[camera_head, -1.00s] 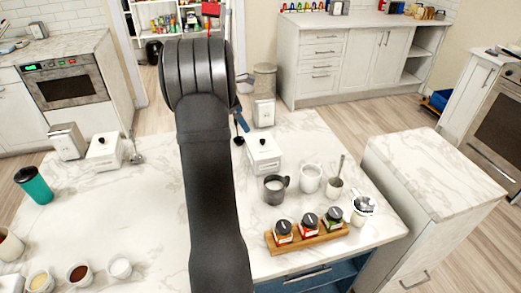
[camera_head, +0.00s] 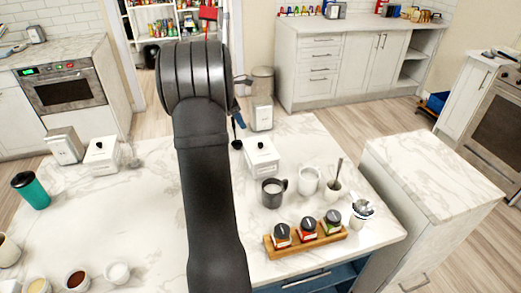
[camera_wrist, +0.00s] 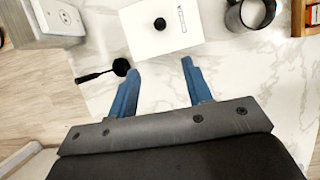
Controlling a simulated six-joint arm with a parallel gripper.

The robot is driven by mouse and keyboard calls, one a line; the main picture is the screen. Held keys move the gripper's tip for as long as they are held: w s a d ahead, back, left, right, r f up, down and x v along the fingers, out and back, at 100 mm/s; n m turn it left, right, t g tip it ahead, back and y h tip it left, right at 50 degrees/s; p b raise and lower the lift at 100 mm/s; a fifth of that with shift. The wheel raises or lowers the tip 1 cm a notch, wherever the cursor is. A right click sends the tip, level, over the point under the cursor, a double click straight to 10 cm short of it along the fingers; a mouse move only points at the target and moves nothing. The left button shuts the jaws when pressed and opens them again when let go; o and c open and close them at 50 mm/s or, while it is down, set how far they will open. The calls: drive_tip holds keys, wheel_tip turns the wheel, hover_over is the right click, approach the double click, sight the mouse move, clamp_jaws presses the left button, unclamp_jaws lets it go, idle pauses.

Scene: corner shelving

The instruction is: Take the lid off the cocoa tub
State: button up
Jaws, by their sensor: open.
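A white square tub (camera_head: 264,164) with a lid (camera_head: 259,147) and black knob stands on the marble counter, right of my arm. It also shows in the wrist view, where the lid (camera_wrist: 148,30) is seen from above at the top, its knob near the middle. A similar white lidded tub (camera_head: 102,157) stands at the left. I cannot read the labels, so which is the cocoa tub is unclear. My gripper (camera_wrist: 160,66) is open and empty, its blue fingers pointing at the near side of the right tub, apart from it. In the head view my arm mostly hides it.
A black scoop (camera_wrist: 120,67) lies by my left finger. A dark mug (camera_head: 271,194) and white mug (camera_head: 308,180) stand right of the tub, with a wooden jar rack (camera_head: 306,241) nearer. A metal-fronted dispenser (camera_head: 262,116) stands behind the tub. Marble between my fingers is clear.

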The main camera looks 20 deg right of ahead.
approach(260, 143)
drive_tip(key=x, duration=0.3)
drive_tip(key=shift+s+d, duration=0.15)
drive_tip(key=shift+d, duration=0.15)
drive_tip(key=shift+a+x, duration=0.2)
drive_tip(key=shift+x, duration=2.55)
drive_tip(key=shift+c, duration=0.5)
clamp_jaws()
